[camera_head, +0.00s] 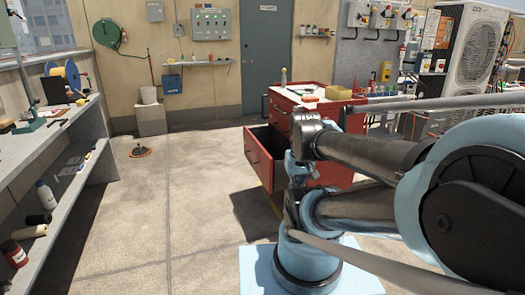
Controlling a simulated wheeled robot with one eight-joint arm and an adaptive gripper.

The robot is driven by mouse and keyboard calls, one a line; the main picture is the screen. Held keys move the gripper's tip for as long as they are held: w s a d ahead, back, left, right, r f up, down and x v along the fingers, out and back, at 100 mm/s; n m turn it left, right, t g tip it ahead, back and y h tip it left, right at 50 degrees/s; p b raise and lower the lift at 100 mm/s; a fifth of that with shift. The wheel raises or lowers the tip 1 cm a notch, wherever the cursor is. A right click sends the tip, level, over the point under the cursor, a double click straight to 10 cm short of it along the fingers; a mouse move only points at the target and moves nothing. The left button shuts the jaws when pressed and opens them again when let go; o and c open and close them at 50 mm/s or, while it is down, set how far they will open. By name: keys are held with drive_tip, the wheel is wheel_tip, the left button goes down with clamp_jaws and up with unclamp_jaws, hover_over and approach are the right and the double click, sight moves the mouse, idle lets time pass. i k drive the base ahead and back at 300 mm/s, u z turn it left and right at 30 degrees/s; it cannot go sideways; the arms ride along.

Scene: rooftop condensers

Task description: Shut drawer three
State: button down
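A red tool cabinet (280,104) stands right of the middle, beside the grey door. One low red drawer (258,156) is pulled out toward the left, with its front panel well clear of the cabinet and a dark interior behind it. I cannot read any number on it. A drawer front above it looks flush with the cabinet. My arm crosses the right side of the view and hides the right part of the open drawer and the cabinet's lower front. I cannot make out my gripper's fingers.
A grey workbench (50,140) with a lower shelf lines the left. A dark orange-rimmed object (140,151) lies on the floor, near a white bucket (148,95) on a block. The tiled floor between bench and drawer is clear. A condenser unit (475,45) stands at right.

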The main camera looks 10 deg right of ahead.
sight(277, 153)
drive_tip(key=z, duration=1.4)
drive_tip(key=k, duration=1)
drive_tip(key=u, duration=1.25)
drive_tip(key=i, duration=1.65)
